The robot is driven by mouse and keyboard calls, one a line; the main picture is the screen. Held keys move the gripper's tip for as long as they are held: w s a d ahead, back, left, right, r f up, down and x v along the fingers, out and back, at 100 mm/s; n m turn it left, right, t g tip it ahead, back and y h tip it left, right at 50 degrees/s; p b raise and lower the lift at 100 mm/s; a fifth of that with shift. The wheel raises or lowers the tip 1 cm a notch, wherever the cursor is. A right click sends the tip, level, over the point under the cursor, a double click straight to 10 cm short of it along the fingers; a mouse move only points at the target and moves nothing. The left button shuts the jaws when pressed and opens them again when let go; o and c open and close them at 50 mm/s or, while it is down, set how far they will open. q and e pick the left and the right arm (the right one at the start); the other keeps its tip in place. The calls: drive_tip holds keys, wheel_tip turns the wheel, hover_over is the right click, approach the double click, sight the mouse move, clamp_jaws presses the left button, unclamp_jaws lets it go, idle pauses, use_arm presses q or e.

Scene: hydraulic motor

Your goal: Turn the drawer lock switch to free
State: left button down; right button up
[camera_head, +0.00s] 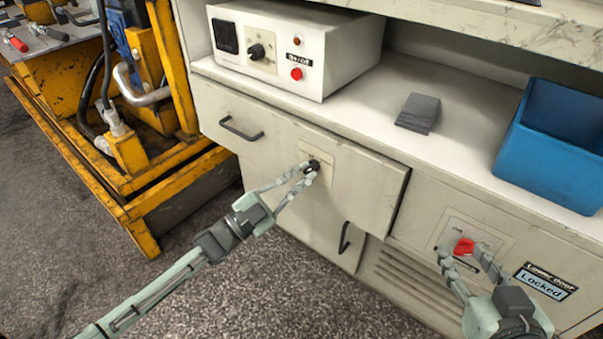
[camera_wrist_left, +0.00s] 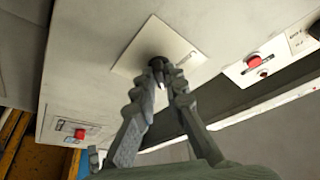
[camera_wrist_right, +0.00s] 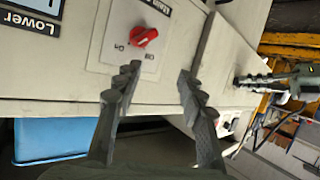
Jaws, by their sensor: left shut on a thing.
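The drawer lock switch (camera_head: 314,163) is a small dark knob on a pale square plate on the cream drawer front (camera_head: 365,185). My left gripper (camera_head: 308,174) is shut on this knob; in the left wrist view its fingertips (camera_wrist_left: 166,75) meet at the knob (camera_wrist_left: 157,62). The fingers partly hide the knob, and I cannot read its setting. My right gripper (camera_head: 472,262) is open in front of a red rotary switch (camera_head: 463,246) on the lower right panel. In the right wrist view the red switch (camera_wrist_right: 145,37) lies beyond the fingertips, with nothing held.
A label (camera_head: 545,281) reads "Lower door Locked". The drawer's right edge stands out from the panel beside it. A control box (camera_head: 345,60), dark grey sheets (camera_head: 419,112) and a blue bin (camera_head: 520,150) stand on the worktop. A yellow machine frame (camera_head: 175,75) stands left.

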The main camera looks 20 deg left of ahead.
use_arm(q)
drive_tip(key=shift+m+g, duration=0.4)
drive_tip(key=shift+m, duration=0.6)
use_arm(e)
drive_tip(key=shift+s+d+f+g+h, duration=0.15)
drive_tip(key=shift+s+d+f+g, duration=0.1)
drive_tip(key=shift+d+f, duration=0.25)
drive_tip(key=shift+s+d+f+g+h, duration=0.15)
drive_tip(key=shift+d+f+g, duration=0.15)
drive_tip(key=shift+f, duration=0.25)
use_arm(q)
drive_tip(key=c, duration=1.6)
unclamp_jaws()
drive_tip(key=shift+s+a+h, duration=0.1)
drive_tip(key=shift+h, duration=0.2)
drive_tip(key=v, duration=1.1)
drive_tip(key=shift+s+a, duration=0.25)
drive_tip(key=shift+s, duration=0.05)
